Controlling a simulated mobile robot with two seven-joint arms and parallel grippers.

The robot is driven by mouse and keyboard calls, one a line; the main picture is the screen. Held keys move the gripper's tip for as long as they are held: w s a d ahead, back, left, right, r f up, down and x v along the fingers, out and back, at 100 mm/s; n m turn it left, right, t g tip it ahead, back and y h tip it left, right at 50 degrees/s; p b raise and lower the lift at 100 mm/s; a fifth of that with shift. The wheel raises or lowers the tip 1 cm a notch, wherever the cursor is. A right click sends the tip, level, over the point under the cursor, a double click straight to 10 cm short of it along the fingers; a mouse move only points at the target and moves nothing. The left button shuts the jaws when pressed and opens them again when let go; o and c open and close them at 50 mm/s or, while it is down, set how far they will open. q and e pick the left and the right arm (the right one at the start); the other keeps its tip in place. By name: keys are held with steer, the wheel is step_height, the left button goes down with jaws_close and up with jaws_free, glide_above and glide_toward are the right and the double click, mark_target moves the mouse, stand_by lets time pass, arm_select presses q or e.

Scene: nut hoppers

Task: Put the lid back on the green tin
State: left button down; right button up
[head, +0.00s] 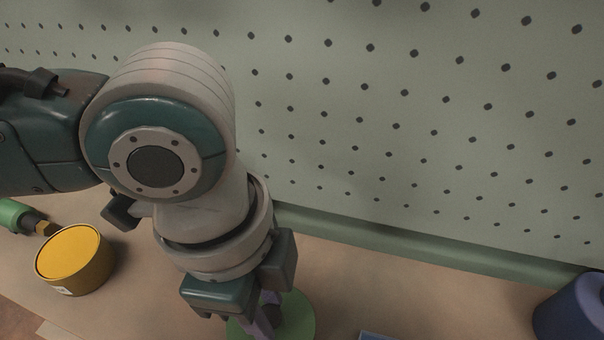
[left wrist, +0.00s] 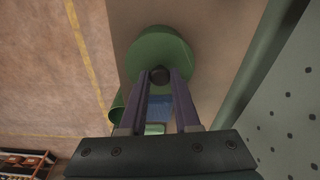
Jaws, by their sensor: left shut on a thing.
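The green lid (left wrist: 165,45) is a round disc with a dark knob (left wrist: 159,75) in the left wrist view. My left gripper (left wrist: 160,80) is shut on this knob between its purple fingers. In the head view the lid (head: 299,316) shows partly at the bottom edge, below my left gripper (head: 266,312). I cannot tell whether the lid rests on something or is held above it. A green rounded thing (left wrist: 117,110), perhaps the green tin, shows partly beside the fingers in the left wrist view. My right gripper is not in view.
A yellow tin (head: 80,262) stands on the bench at left, near a green cylinder (head: 14,214) with a brass end. A dark blue container (head: 574,310) stands at the right. The pegboard (head: 420,110) wall borders the bench.

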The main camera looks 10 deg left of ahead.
arm_select(q)
steer(key=shift+p, duration=0.35)
stand_by(0.3)
steer(key=c, duration=0.5)
jaws_free()
steer(key=shift+c, duration=0.2)
steer(key=shift+o, duration=0.2)
steer(key=o, duration=0.4)
steer(key=shift+o, duration=0.2)
step_height(320, 180, up, 7)
steer(key=p, duration=0.8)
